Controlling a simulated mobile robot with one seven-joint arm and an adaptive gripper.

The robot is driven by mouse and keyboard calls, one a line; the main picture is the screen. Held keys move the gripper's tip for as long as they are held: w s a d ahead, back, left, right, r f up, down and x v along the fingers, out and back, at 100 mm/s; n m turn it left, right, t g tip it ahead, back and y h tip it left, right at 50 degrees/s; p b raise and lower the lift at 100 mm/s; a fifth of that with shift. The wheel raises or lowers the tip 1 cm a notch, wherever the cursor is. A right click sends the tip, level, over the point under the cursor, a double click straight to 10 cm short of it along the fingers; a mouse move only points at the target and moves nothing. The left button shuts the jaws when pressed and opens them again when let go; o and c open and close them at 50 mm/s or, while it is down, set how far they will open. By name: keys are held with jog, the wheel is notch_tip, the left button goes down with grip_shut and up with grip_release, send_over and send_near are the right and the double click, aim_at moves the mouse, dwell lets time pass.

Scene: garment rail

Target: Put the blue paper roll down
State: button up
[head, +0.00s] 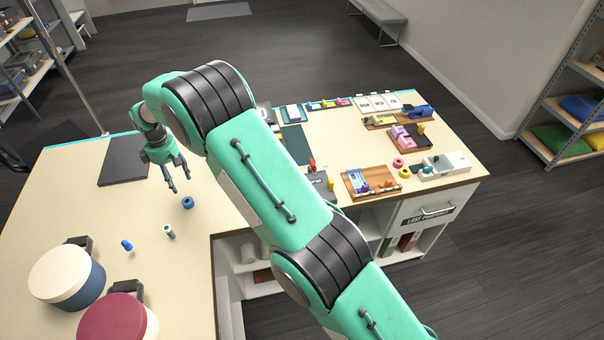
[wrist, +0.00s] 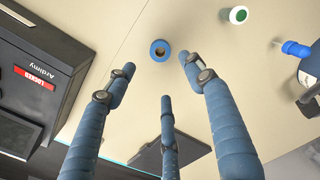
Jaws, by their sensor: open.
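The blue paper roll (head: 187,202) is on the cream tabletop, with its hollow end facing up. In the wrist view the same roll (wrist: 154,56) lies just beyond my fingertips, apart from them. My gripper (head: 173,187) is above the table, a little up and left of the roll in the head view. Its three blue fingers (wrist: 158,78) are spread open with nothing between them.
A green-and-white roll (head: 168,231) and a small blue item (head: 127,245) stand nearby. Two round lidded boxes, cream (head: 62,273) and maroon (head: 115,320), are at the front left. A dark mat (head: 122,174) lies behind. Bare tabletop surrounds the roll.

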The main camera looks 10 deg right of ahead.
jog(key=shift+r, duration=0.1)
jog(key=s+d+r+m+t, duration=0.1)
jog(key=s+d+r+m, duration=0.3)
jog(key=d+r, duration=0.65)
jog(key=s+d+r+m+t, duration=0.1)
jog(key=s+d+r, duration=0.4)
jog(key=d+r, duration=0.55)
jog(key=s+d+r+m+t, duration=0.1)
jog(key=s+d+r+m, duration=0.2)
jog(key=s+d+r, duration=0.7)
jog(key=s+d+r+m+t, duration=0.1)
jog(key=s+d+r+m, duration=0.3)
jog(key=s+d+r, duration=0.55)
jog(key=s+d+f+m, duration=0.2)
jog(key=s+d, duration=0.1)
jog(key=s, duration=0.6)
jog(key=s+d+f+m+t, duration=0.1)
jog(key=s+d, duration=0.3)
jog(key=s, duration=0.6)
jog(key=shift+f+m+t, duration=0.3)
jog(key=shift+f+m, duration=0.2)
jog(key=shift+f, duration=0.3)
jog(key=shift+d+f, duration=0.1)
jog(key=shift+f, duration=0.05)
